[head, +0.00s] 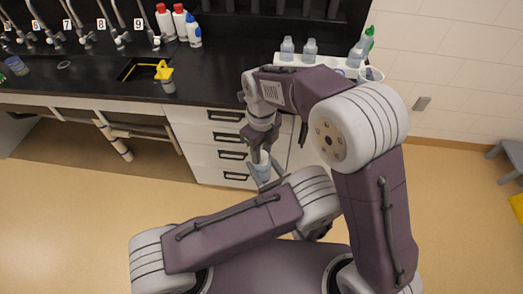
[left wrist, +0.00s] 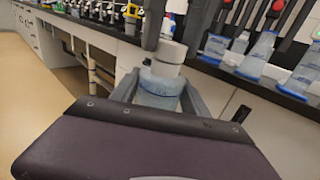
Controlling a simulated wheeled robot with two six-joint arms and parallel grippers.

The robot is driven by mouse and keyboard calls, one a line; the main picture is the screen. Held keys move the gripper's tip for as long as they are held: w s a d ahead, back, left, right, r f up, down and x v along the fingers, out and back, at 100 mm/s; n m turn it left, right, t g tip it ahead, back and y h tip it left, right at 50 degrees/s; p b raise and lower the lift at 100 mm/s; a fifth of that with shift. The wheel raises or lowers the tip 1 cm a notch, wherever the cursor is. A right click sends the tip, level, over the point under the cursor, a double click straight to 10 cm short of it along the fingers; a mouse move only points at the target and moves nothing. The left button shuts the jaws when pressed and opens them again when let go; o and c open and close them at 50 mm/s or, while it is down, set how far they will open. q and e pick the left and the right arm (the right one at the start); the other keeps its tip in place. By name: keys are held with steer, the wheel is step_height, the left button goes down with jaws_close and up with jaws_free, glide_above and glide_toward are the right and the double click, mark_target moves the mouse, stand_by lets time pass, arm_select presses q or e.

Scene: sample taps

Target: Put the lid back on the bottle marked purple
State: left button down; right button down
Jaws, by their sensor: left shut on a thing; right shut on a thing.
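A clear bluish bottle (left wrist: 158,90) is held upright or slightly tilted between the fingers of my left gripper (left wrist: 160,98) in the left wrist view. It shows partly in the head view (head: 263,170), in front of the drawers. A whitish lid (left wrist: 171,52) is at the top of the bottle, between the dark fingers of my right gripper (left wrist: 176,28), which comes down from above. Whether the lid is seated cannot be told. In the head view my right gripper (head: 260,142) is just above the bottle; my left gripper is mostly hidden. No purple mark can be made out.
The black counter (head: 100,78) runs along the back, with several numbered taps and a small sink. A white rack (head: 317,62) with clear bottles stands at its right end. Red-capped white bottles (head: 163,20) stand near the taps. Drawers (head: 215,152) are behind the grippers.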

steer(key=shift+m, duration=0.9)
steer(key=c, duration=1)
jaws_free()
steer(key=shift+o, duration=0.2)
steer(key=shift+r, duration=0.15)
step_height(320, 180, up, 4)
steer(key=shift+r, duration=0.15)
steer(key=shift+c, duration=0.4)
